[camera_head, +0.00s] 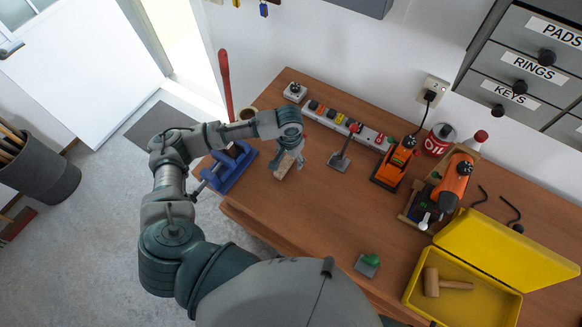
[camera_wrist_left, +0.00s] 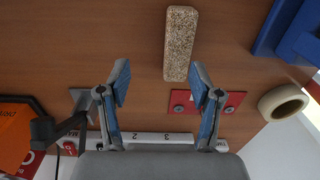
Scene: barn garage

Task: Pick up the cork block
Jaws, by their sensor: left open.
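The cork block (camera_wrist_left: 181,43) is a speckled tan bar lying on the brown wooden bench top in the left wrist view. It also shows in the head view (camera_head: 283,167), partly covered by my left gripper. My left gripper (camera_head: 290,158) points down over the bench beside the blue vise. In the left wrist view my left gripper (camera_wrist_left: 160,82) is open and empty, with its blue-padded fingers spread. The block's near end lies between the fingertips in the picture, closer to the right one. The gap in height is hard to judge. My right gripper is out of view.
A blue vise (camera_head: 233,168) stands left of the block. A power strip (camera_head: 345,122) runs along the back. A grey lever switch (camera_head: 340,161) and an orange tool (camera_head: 394,165) stand to the right. A yellow toolbox (camera_head: 490,298) sits front right.

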